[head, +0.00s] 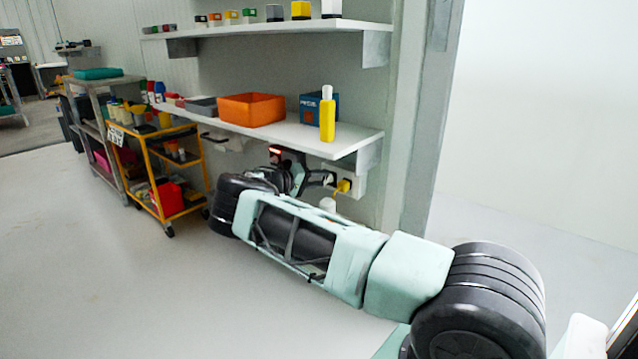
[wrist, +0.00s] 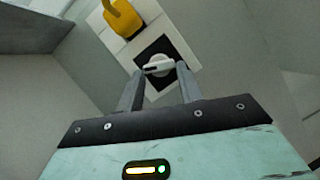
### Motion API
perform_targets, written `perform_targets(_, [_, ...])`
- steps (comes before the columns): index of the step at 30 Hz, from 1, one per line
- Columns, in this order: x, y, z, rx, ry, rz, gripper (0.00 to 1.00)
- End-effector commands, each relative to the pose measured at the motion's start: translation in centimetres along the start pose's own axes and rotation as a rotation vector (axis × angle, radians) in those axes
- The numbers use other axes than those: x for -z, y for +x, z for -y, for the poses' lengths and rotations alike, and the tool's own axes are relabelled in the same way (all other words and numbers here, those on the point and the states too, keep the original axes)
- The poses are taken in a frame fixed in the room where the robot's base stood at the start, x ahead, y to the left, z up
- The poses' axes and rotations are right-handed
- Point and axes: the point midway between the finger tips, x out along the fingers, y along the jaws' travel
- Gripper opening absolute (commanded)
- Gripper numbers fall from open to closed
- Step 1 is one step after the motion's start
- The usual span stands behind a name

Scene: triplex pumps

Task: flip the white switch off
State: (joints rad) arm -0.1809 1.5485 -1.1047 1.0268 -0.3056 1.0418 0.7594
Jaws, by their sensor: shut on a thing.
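The white switch (wrist: 158,66) is a rotary knob with a dark mark on its handle, set on a black square plate on a pale wall panel. It shows in the wrist view at top centre. My gripper (wrist: 160,71) reaches up to it, with one finger at each side of the knob, shut on it. In the head view my gripper (head: 322,179) is at the wall below the lower shelf, and the white switch cannot be made out there. A yellow fitting (wrist: 123,17) sits on the panel beyond the switch; it also shows in the head view (head: 345,186).
The lower shelf (head: 350,142) juts out above my arm, bearing an orange bin (head: 251,109), a blue box (head: 312,107) and a yellow bottle (head: 327,117). A yellow cart (head: 153,146) stands left. The floor in front is clear.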

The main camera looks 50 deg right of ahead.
Motion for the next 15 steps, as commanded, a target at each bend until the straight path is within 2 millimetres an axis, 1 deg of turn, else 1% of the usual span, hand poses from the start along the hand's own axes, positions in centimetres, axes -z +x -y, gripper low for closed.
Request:
perform_targets(1, [0.00, -0.03, 0.37, -0.015, -0.039, -0.003, 0.14])
perform_targets(6, [-0.01, -0.04, 0.57, -0.070, -0.171, -0.004, 0.14])
perform_targets(15, [-0.09, -0.05, 0.81, -0.140, -0.341, -0.004, 0.14])
